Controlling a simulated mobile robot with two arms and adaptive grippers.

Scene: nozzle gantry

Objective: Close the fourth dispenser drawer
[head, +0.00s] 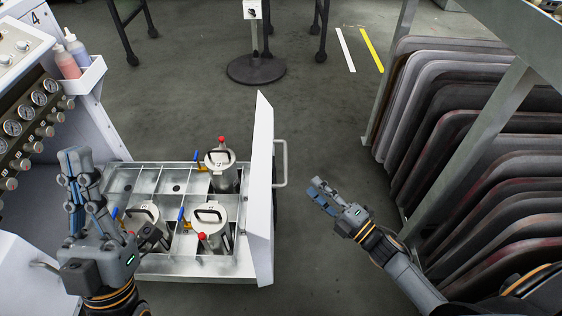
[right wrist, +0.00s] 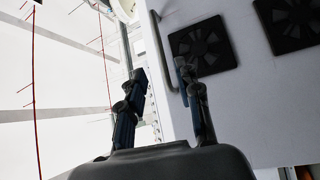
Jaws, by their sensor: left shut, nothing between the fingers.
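The dispenser drawer (head: 120,180) is pulled out to the right from the white cabinet. Its white front panel (head: 262,200) carries a metal bar handle (head: 284,163). The handle also shows in the right wrist view (right wrist: 161,52), beyond and between the fingertips, beside a white panel with black fan grilles. My right gripper (head: 318,191) is open and empty, just right of the handle and apart from it in the head view. Its fingers spread in the right wrist view (right wrist: 160,70). My left gripper (head: 76,160) is shut and empty, over the drawer's left end, hiding part of it.
Metal canisters (head: 211,222) with red knobs and blue levers stand in the drawer. The cabinet holds gauges and bottles (head: 68,60), with a "4" label. A rack of dark panels (head: 470,150) stands close at right. A round-based stand (head: 256,68) is behind; floor between is clear.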

